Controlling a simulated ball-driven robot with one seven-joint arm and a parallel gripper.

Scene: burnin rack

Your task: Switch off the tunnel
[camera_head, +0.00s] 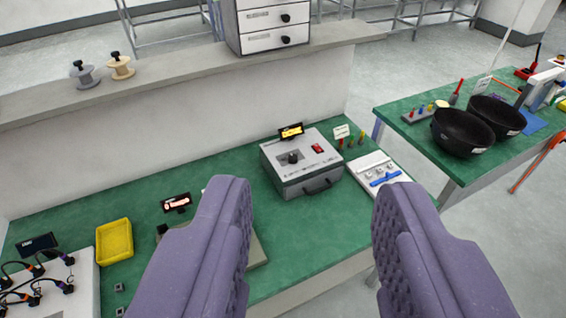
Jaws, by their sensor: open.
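The frame does not show clearly whether this box is the tunnel, and I cannot read the switch's position. My gripper (312,188) is open and empty, its two purple fingers spread wide. The box shows between and beyond the fingertips. Another grey device (257,250) is mostly hidden behind the left finger.
A small display with reddish lettering (176,202) and a yellow tray (114,241) lie left. A white tray with a blue item (378,172) sits right of the box. A ledge (180,75) with spools and drawers runs behind. Black bowls (462,132) stand on another bench.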

